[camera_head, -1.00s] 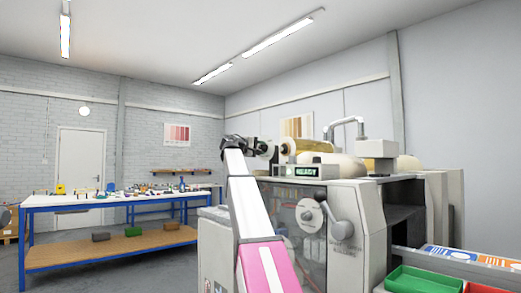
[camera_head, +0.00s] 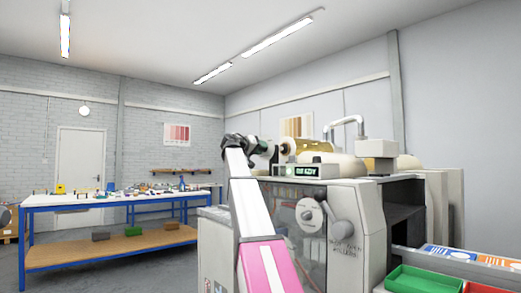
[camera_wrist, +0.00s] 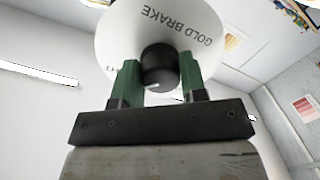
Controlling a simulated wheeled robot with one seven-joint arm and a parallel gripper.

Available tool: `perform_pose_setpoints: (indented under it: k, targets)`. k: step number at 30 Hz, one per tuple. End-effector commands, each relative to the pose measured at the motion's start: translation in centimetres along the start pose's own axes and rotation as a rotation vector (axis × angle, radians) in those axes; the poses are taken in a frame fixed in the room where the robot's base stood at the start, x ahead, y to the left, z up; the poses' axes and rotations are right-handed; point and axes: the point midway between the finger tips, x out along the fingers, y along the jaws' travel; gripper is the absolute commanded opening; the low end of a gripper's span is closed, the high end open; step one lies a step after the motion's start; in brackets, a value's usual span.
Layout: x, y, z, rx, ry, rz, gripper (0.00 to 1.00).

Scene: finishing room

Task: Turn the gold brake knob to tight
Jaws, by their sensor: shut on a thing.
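The gold brake knob (camera_wrist: 159,66) is a small black round knob in the middle of a white round dial (camera_wrist: 125,38) marked "GOLD BRAKE", seen in the wrist view. A small pale mark shows on the knob's near edge. My gripper (camera_wrist: 160,73) has its two green fingers on either side of the knob, shut on it. The dial's other markings are mostly hidden or cut off, so I cannot read the setting. In the head view, my gripper (camera_head: 271,149) is at the machine's upper left, by the gold roll (camera_head: 318,147); the knob is hard to make out there.
The grey machine (camera_head: 357,206) carries a display box (camera_head: 303,171) and a side lever (camera_head: 345,230). Green (camera_head: 424,281) and red trays sit at lower right. A blue-framed workbench (camera_head: 95,203) stands at left. Open floor lies between bench and machine.

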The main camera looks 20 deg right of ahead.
Motion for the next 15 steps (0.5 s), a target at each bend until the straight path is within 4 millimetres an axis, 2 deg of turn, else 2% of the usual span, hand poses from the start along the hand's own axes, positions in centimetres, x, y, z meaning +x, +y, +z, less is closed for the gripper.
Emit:
perform_pose_setpoints:
  k: [15]
  targets:
    - [-0.05, -0.07, 0.2, 0.068, -0.001, -0.006, 0.15]
